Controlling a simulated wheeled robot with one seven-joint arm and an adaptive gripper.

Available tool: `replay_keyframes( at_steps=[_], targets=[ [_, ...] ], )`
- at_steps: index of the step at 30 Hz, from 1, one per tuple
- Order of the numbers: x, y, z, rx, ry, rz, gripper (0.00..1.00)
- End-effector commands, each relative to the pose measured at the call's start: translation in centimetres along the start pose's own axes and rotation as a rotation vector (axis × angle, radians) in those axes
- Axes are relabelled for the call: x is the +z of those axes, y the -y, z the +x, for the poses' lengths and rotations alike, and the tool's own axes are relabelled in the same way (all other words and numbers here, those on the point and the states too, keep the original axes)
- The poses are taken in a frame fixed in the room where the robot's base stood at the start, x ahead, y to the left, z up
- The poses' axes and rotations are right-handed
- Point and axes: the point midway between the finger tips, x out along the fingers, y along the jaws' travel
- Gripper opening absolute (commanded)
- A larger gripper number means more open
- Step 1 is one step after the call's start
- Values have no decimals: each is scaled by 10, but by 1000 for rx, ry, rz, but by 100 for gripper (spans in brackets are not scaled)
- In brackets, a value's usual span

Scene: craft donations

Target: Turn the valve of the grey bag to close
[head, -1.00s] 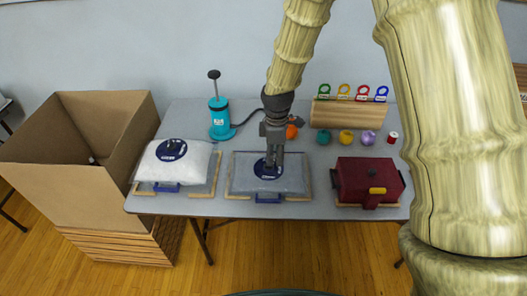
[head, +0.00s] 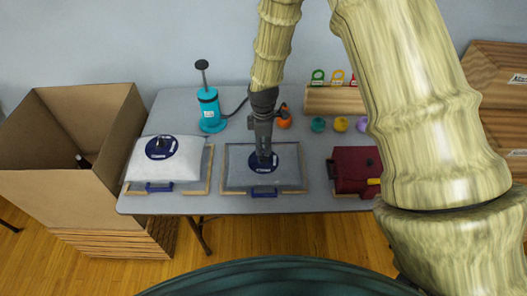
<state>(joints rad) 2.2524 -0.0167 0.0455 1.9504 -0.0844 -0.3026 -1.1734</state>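The grey bag (head: 285,168) lies flat on a wood-edged tray (head: 300,188) at the middle of the table. Its round dark blue valve (head: 262,168) is on top. My gripper (head: 263,154) points down over the valve, with its fingertips at or just above it. The fingers look close together and cover the valve's centre. I cannot tell whether they are shut on the valve's knob or which way the knob is turned.
A white bag (head: 165,166) with a like valve lies to the left. A teal hand pump (head: 210,108) with a black hose stands behind. A dark red case (head: 352,168) is on the right. A large cardboard box (head: 60,183) stands left of the table (head: 155,206).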

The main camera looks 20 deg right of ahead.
Motion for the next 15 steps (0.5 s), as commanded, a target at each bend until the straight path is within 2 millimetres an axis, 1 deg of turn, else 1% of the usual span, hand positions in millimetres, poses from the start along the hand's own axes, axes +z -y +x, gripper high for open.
replay_keyframes(
  at_steps=[3, 9, 15],
  targets=[
    [1, 1, 13, -3, 1, 1, 31],
    [1, 1, 32, -2, 1, 3, 31],
    [1, 1, 44, -1, 0, 3, 31]
  ],
)
